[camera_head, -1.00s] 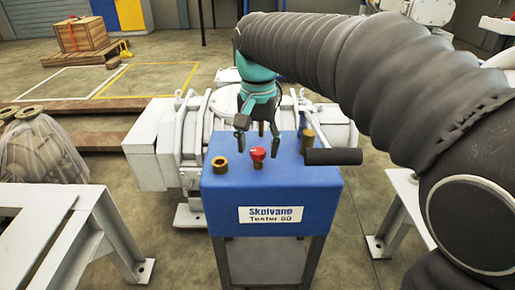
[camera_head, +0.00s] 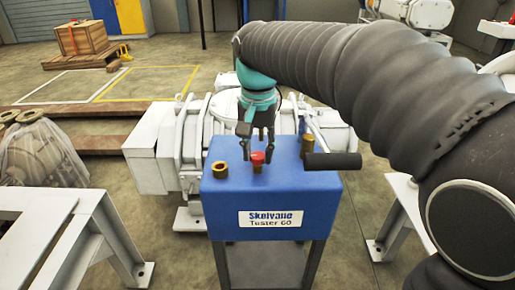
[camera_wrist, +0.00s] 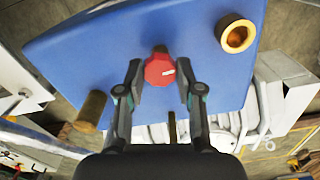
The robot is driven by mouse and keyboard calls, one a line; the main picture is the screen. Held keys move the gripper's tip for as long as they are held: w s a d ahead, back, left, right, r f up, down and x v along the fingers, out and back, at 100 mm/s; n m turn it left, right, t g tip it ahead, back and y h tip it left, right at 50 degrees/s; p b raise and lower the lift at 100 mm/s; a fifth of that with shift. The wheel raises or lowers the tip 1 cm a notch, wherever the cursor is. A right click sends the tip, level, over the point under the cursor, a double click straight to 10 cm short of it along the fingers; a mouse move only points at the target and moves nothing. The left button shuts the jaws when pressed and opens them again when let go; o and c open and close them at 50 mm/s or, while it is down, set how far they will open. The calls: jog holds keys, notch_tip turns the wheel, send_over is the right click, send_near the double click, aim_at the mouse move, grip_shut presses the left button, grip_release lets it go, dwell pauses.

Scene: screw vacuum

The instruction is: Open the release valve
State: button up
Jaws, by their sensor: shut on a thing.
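Exact finger contact is hard to see.
A hollow brass fitting (camera_head: 220,169) is left of the knob, and a brass post (camera_head: 307,147) is right of it. A black handle (camera_head: 332,161) juts out at the box's right edge. White machinery (camera_head: 150,155) stands behind, and white stands flank the box.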

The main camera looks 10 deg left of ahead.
jog(key=n+p, duration=0.2)
jog(key=n, duration=0.1)
jog(key=shift+r+n+p, duration=0.2)
jog(key=shift+n+p, duration=0.1)
jog(key=shift+p, duration=0.1)
jog(key=n+p, duration=0.3)
jog(key=n, duration=0.2)
jog(key=shift+f+n, duration=0.1)
jog(key=shift+n, duration=0.2)
jog(key=n+p, duration=0.2)
jog(key=n, duration=0.2)
jog(key=shift+f+n+p, duration=0.1)
jog(key=shift+n+p, duration=0.6)
jog(key=shift+n, duration=1.5)
jog(key=o, duration=1.2)
jog(key=shift+c, duration=0.2)
